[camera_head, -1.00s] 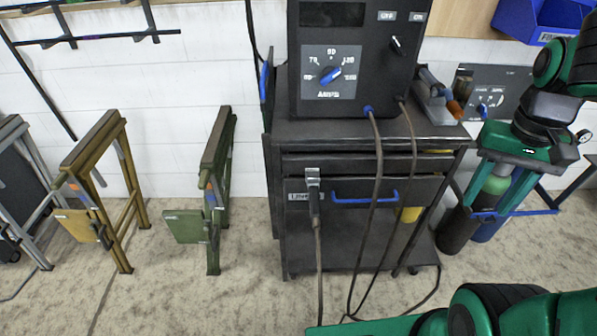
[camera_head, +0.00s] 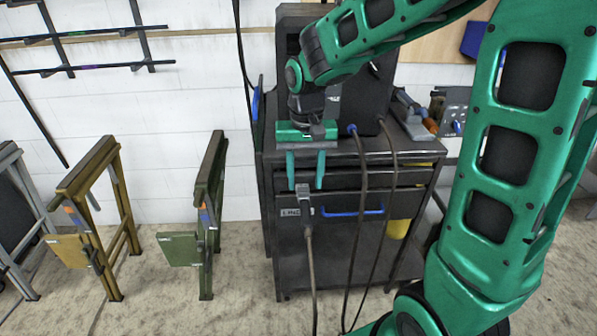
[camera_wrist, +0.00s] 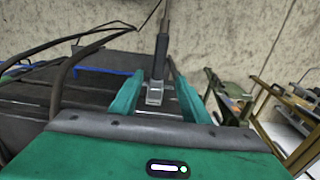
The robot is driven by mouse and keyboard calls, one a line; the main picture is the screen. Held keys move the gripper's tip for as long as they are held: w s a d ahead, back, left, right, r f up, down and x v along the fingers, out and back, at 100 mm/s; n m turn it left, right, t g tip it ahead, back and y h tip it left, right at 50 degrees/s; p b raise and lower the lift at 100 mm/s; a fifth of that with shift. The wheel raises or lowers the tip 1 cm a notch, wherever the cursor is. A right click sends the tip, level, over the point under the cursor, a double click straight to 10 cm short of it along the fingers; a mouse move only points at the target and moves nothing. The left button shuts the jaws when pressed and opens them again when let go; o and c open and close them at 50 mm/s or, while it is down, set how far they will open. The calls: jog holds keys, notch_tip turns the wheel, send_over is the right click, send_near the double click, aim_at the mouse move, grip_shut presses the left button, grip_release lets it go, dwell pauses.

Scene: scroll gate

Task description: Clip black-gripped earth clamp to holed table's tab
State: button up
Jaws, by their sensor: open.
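The earth clamp (camera_head: 304,205) hangs upright on the front of the dark cart, its pale metal head up and its dark grip and cable below. In the wrist view the clamp (camera_wrist: 155,93) shows between my fingers, black grip pointing away. My gripper (camera_head: 305,182) is open and empty, fingers pointing down just above the clamp head. It also shows in the wrist view (camera_wrist: 153,80). Folded tables stand at left: a green one (camera_head: 212,180), a yellow one (camera_head: 92,170) and a grey one (camera_head: 22,185). I cannot tell which is holed, nor make out its tab.
The welding cart (camera_head: 340,255) carries a black power unit, partly behind my arm. Its blue drawer handle (camera_head: 352,212) is right of the clamp. Cables (camera_head: 362,230) hang down its front. Floor between the green table and cart is clear.

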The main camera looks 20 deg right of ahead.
aim_at(308, 234)
notch_tip(308, 234, down, 8)
jog(key=shift+d+f, duration=0.1)
jog(key=shift+f, duration=0.1)
dwell(0.3)
grip_shut()
jog(key=c, duration=0.9)
grip_release()
grip_shut()
jog(key=shift+s+a, duration=0.2)
jog(key=shift+s, duration=0.35)
jog(key=shift+s+a, duration=0.35)
jog(key=shift+s, duration=0.8)
jog(key=shift+s+a, duration=0.4)
jog(key=shift+s, duration=0.75)
jog(key=shift+s+a, duration=0.35)
jog(key=shift+s, duration=0.8)
